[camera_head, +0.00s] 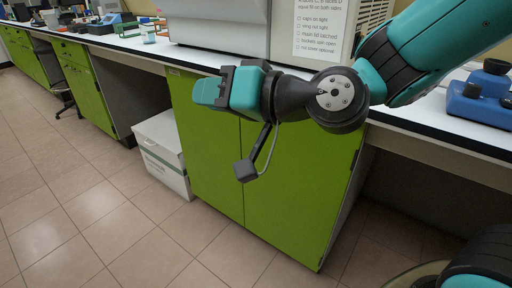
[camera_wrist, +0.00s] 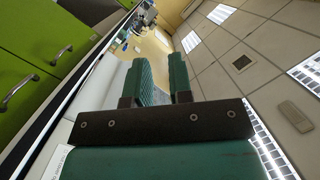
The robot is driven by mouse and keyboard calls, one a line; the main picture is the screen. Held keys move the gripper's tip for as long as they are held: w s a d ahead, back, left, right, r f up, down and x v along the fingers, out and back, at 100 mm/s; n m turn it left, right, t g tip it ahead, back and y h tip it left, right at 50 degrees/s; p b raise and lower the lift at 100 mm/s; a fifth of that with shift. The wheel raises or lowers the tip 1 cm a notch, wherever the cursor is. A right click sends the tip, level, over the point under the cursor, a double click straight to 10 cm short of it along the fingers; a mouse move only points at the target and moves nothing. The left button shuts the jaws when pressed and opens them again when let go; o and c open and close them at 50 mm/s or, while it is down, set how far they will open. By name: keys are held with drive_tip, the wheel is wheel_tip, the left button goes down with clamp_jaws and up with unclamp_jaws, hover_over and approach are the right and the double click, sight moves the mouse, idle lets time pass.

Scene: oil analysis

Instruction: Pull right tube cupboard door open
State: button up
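The green cupboard under the bench has a left door (camera_head: 203,150) and a right door (camera_head: 295,185). Both look shut, with a narrow seam between them. The handle of the right door does not show; my arm covers the upper part of the doors. My gripper (camera_head: 207,93) is in front of the bench edge, above and in front of the left door, pointing left. In the wrist view, its two teal fingers (camera_wrist: 164,85) stand apart with nothing between them. That view also shows green fronts with metal handles (camera_wrist: 61,54) at the left, but which units they belong to is unclear.
A white box (camera_head: 163,153) stands on the floor left of the cupboard. The bench top (camera_head: 140,47) carries a grey machine (camera_head: 215,28) and a blue device (camera_head: 482,98). More green cabinets (camera_head: 88,88) stand farther left. The tiled floor (camera_head: 100,235) in front is clear.

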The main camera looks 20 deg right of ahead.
drive_tip(key=w+d+f+m+t+h+b, duration=0.3)
drive_tip(key=d+f+m+t+h+b, duration=0.4)
drive_tip(key=f+b, duration=0.45)
drive_tip(key=w+d+f+m+t+h+b, duration=0.35)
drive_tip(key=d+f+m+h+b, duration=0.35)
drive_tip(key=f+b, duration=0.45)
drive_tip(key=w+r+p, duration=0.3)
drive_tip(key=w+p, duration=0.5)
drive_tip(key=p, duration=0.4)
drive_tip(key=w+r+m+p, duration=0.1)
drive_tip(key=w+r+p, duration=0.3)
drive_tip(key=w+p, duration=0.3)
drive_tip(key=shift+w+t+p, duration=0.35)
drive_tip(key=shift+t+p, duration=0.1)
drive_tip(key=shift+p, duration=1.9)
